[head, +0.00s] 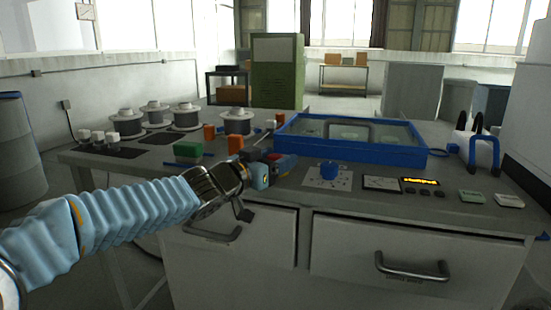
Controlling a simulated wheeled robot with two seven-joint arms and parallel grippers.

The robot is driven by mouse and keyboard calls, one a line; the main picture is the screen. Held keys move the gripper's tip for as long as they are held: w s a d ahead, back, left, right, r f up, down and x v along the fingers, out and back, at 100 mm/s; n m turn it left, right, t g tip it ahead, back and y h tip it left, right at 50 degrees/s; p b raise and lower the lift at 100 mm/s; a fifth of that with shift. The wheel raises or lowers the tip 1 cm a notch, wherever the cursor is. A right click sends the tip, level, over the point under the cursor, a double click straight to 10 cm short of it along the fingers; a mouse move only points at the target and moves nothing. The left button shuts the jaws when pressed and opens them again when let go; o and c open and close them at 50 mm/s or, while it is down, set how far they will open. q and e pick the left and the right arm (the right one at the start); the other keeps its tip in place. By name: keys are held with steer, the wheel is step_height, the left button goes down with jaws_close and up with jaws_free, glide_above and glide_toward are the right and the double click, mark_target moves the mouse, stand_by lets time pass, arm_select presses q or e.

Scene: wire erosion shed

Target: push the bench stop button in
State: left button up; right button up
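A red and dark blue piece (283,163) sits at the bench front, left of that plate. I cannot tell for sure which of these is the stop button. My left gripper (246,190) is at the bench's front edge, just left of the red piece, beside a light blue piece (261,176). The view does not show whether its fingers are apart, or whether it touches these pieces. My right gripper is out of view.
A blue-framed tray (425,158) lies behind the knob. A small panel with a lit amber display (421,181) is to the right. Several spools, a green block (187,150) and orange blocks stand left. Drawer handles (412,270) stick out in front.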

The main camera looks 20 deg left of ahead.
arm_select(q)
steer(key=p+v, duration=0.2)
steer(key=v, duration=1.1)
steer(key=shift+s+a, duration=0.2)
steer(key=shift+s, duration=0.2)
